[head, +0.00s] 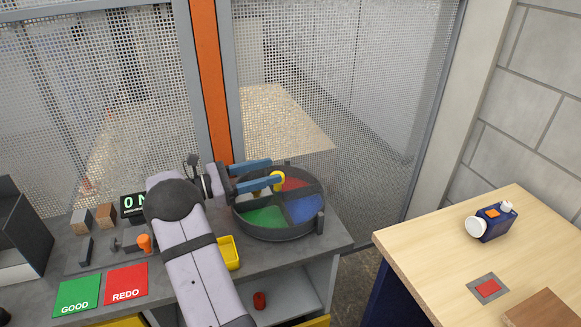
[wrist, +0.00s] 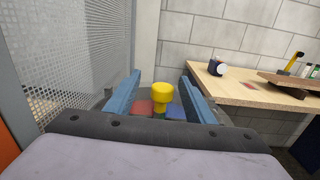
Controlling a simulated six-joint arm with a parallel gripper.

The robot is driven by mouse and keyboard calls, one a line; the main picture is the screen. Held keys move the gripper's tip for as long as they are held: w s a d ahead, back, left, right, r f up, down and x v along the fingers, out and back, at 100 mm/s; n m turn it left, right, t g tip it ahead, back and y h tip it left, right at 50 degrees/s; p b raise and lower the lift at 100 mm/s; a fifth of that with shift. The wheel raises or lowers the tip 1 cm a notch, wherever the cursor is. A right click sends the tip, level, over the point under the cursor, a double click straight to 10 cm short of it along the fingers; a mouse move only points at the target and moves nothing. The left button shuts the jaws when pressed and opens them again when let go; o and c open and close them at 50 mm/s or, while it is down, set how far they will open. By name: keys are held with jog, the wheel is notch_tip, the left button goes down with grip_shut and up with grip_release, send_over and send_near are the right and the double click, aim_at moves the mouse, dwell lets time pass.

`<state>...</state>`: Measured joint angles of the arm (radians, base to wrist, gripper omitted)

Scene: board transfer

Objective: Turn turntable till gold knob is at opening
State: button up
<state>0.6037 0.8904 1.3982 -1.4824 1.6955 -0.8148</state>
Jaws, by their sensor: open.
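The turntable (head: 262,234) is a round dark-rimmed dish on the grey bench, with green, blue and red sectors showing. The gold knob (head: 278,181) stands above the dish and also shows in the wrist view (wrist: 162,95). My gripper (head: 277,172) reaches over the dish from the left with its blue fingers apart. In the wrist view my gripper (wrist: 160,88) has the knob between its open fingers, with gaps on both sides. Part of the dish's left side is hidden by my gripper. I cannot make out the opening clearly.
A yellow tray (head: 230,253) stands close to the dish's left front. Green GOOD (head: 76,298) and red REDO (head: 126,284) pads lie at the left. A mesh screen (head: 375,110) rises behind the bench. A wooden table (head: 430,245) stands apart at the right.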

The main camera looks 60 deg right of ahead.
aim_at(283, 174)
jog(key=shift+s+a+f, duration=0.1)
jog(key=shift+a+f, duration=0.05)
jog(key=shift+f, duration=0.45)
jog(key=shift+s+a+f, duration=0.1)
jog(key=shift+a+f, duration=0.05)
jog(key=shift+f, duration=0.4)
jog(key=shift+p+x, duration=1.1)
jog(key=shift+x, duration=2.55)
jog(key=shift+a+f, duration=0.1)
jog(key=shift+c, duration=0.3)
grip_shut()
jog(key=shift+w+r+n+t+h+p, duration=0.1)
jog(key=shift+r+n+t+h+p, duration=0.1)
jog(key=shift+n+t+h+p, duration=0.4)
jog(key=shift+w+d+f+n+t+h+b, duration=0.1)
jog(key=shift+w+d+n+t+h+b, duration=0.2)
jog(key=shift+n+t, duration=0.35)
jog(key=shift+w+n+t+h+p, duration=0.1)
jog(key=shift+n+t+h, duration=0.35)
jog(key=shift+t, duration=0.35)
jog(key=shift+w+d+f+n+t+h+b, duration=0.15)
jog(key=shift+n+t+h+b, duration=0.1)
jog(key=shift+n+t, duration=0.45)
jog(key=shift+r, duration=0.1)
